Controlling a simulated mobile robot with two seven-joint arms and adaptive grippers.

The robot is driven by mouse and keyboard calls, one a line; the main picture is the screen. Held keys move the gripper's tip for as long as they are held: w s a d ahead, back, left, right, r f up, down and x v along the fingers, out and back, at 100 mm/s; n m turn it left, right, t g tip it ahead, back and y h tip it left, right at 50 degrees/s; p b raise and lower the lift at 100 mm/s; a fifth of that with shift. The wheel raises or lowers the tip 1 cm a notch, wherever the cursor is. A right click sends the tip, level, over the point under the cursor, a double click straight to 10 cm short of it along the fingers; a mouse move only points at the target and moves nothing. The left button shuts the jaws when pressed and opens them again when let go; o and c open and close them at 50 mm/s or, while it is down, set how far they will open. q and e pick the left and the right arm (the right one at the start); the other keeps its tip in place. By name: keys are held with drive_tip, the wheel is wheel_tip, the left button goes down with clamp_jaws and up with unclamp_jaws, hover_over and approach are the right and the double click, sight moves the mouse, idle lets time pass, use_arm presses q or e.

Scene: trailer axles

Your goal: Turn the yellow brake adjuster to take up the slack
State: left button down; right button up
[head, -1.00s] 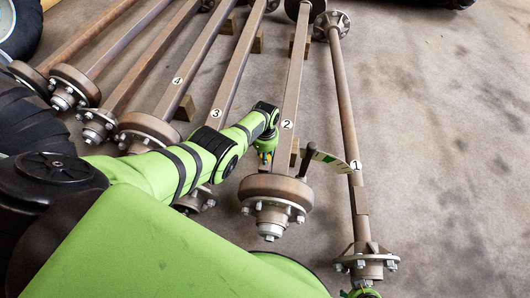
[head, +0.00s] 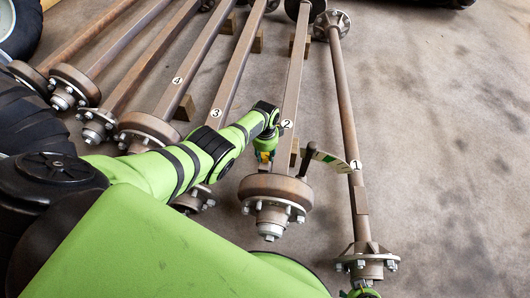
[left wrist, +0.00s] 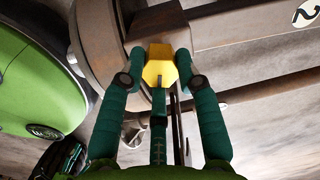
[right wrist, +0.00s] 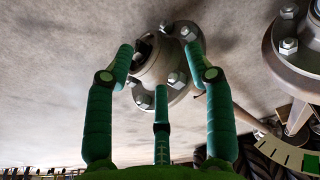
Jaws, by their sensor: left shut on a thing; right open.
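The yellow brake adjuster (left wrist: 160,68) is a six-sided knob beside the drum of axle 2. My left gripper (left wrist: 160,75) is shut on it, with green fingers on both sides. In the head view, the left gripper (head: 265,158) is beside axle 2, just behind its brake drum (head: 275,187), and a bit of the adjuster (head: 264,157) shows. A black-knobbed lever (head: 308,152) stands by a pale gauge plate with green (head: 328,157), right of axle 2. My right gripper (right wrist: 160,75) is open and empty in front of the hub of axle 1 (right wrist: 165,68).
Axle 1 (head: 345,120) lies to the right, with clear concrete floor (head: 450,150) beyond it. Axles 3 (head: 230,85) and 4 (head: 192,60) lie to the left on wooden blocks. A black tyre (head: 30,115) is at the left edge.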

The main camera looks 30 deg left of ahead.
use_arm(q)
drive_tip(key=m, duration=0.5)
drive_tip(key=shift+f+m, duration=0.1)
drive_tip(key=shift+m, duration=0.2)
drive_tip(key=shift+s+m+b, duration=0.1)
drive_tip(key=shift+m+b, duration=0.2)
drive_tip(key=shift+m, duration=1.9)
use_arm(e)
drive_tip(key=shift+w+a+r, duration=0.1)
drive_tip(key=shift+w+r, duration=0.5)
drive_tip(key=shift+r, duration=0.3)
use_arm(q)
drive_tip(key=c, duration=0.9)
unclamp_jaws()
use_arm(e)
drive_tip(key=shift+s, duration=0.1)
